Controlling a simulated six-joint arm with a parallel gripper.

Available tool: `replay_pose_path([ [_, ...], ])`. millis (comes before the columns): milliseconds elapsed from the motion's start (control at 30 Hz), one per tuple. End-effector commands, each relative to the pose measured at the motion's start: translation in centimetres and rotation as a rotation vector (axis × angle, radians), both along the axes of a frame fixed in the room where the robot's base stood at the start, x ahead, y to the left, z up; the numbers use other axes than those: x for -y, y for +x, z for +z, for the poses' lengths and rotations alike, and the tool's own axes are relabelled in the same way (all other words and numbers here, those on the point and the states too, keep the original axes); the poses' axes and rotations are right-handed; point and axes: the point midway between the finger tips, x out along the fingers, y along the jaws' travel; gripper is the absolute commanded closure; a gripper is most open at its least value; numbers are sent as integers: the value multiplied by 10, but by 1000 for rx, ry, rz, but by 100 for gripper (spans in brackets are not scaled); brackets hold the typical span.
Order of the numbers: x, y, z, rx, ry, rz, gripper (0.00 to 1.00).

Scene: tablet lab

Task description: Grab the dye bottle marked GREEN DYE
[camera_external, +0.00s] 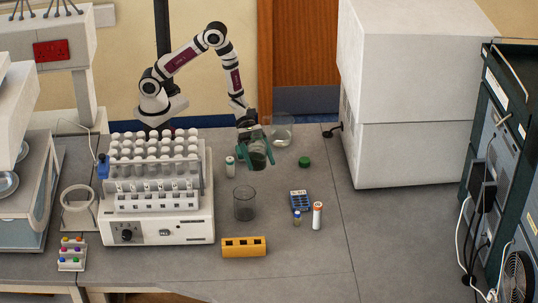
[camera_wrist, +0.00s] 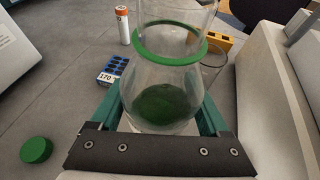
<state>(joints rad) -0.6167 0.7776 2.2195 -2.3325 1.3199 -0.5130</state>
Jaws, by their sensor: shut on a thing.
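A clear glass bottle with a green collar ring and dark green contents (camera_wrist: 165,102) fills the middle of the wrist view. My gripper (camera_wrist: 165,115) is shut on it, with a green finger on each side of its body. In the external view the bottle (camera_external: 258,159) is between the fingers of my gripper (camera_external: 256,152), tilted, above the grey bench behind the empty beaker. No GREEN DYE label is readable. A round green cap (camera_external: 304,161) lies on the bench to the right of my gripper; it also shows in the wrist view (camera_wrist: 36,150).
An empty beaker (camera_external: 245,204) stands in front of my gripper. A blue rack (camera_external: 300,201), an orange-capped tube (camera_external: 317,216) and a yellow rack (camera_external: 244,247) are nearby. A white tube machine (camera_external: 157,222) is left, a large white box (camera_external: 400,150) right. Bench front right is clear.

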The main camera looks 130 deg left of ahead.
Motion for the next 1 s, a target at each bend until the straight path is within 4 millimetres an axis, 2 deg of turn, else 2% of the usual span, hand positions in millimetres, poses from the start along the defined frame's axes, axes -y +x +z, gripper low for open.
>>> replay_pose_path([
  [200, 27, -7, 17, 2, 1, -3, 100],
  [500, 49, -12, 30, 1, 1, -2, 100],
  [1000, 55, -14, 34, 0, 1, 0, 100],
])
